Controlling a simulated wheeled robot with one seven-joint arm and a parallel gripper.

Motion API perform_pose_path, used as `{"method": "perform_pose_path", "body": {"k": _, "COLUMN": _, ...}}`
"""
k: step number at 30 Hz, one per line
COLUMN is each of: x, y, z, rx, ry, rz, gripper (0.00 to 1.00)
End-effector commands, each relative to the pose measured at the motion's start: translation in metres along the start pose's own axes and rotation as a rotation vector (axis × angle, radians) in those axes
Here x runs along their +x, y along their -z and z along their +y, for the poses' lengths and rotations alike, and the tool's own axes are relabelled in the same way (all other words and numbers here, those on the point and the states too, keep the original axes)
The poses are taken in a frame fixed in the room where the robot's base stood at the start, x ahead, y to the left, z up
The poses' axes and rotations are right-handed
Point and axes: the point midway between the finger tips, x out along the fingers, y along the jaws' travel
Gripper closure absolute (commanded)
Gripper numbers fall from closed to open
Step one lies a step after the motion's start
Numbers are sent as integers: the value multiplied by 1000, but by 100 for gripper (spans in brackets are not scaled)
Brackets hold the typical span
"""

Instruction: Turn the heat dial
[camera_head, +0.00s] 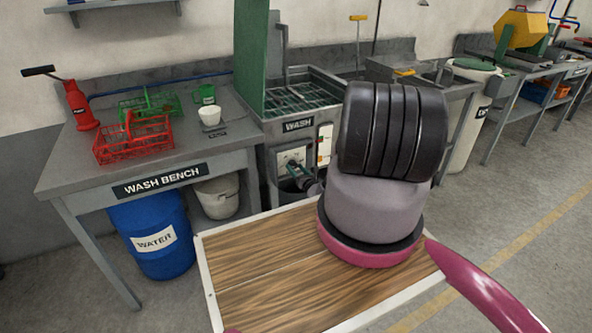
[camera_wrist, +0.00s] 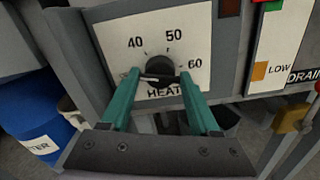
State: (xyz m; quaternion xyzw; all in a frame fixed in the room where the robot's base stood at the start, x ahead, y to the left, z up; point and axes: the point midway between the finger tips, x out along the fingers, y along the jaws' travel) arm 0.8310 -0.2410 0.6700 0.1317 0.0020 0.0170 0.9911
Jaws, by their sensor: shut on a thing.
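The heat dial (camera_wrist: 159,68) is a dark round knob on a white plate (camera_wrist: 105,38) marked 40, 50, 60 and HEAT. My gripper (camera_wrist: 160,78) has its two green fingers on either side of the knob, shut on it. Which mark the dial points to is hard to tell. In the head view the white dial plate (camera_head: 290,155) sits on the front of the grey wash unit (camera_head: 298,126), and my gripper (camera_head: 298,167) reaches it, small and partly hidden behind my arm. The knob itself is not clear there.
Right of the dial is a gauge panel (camera_wrist: 276,45) marked LOW, with a yellow valve handle (camera_wrist: 290,118) below near DRAIN. The wash bench (camera_head: 215,160) stands left, with a blue water barrel (camera_head: 150,215) and a white bucket (camera_head: 217,198) under it.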

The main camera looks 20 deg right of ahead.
Motion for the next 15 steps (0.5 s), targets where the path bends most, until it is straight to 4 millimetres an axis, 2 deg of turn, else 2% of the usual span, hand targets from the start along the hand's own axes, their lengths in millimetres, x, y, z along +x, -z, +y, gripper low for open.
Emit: {"method": "perform_pose_path", "body": {"k": 15, "x": -1, "y": 0, "z": -1, "rx": 493, "ry": 3, "rz": 0, "gripper": 93}}
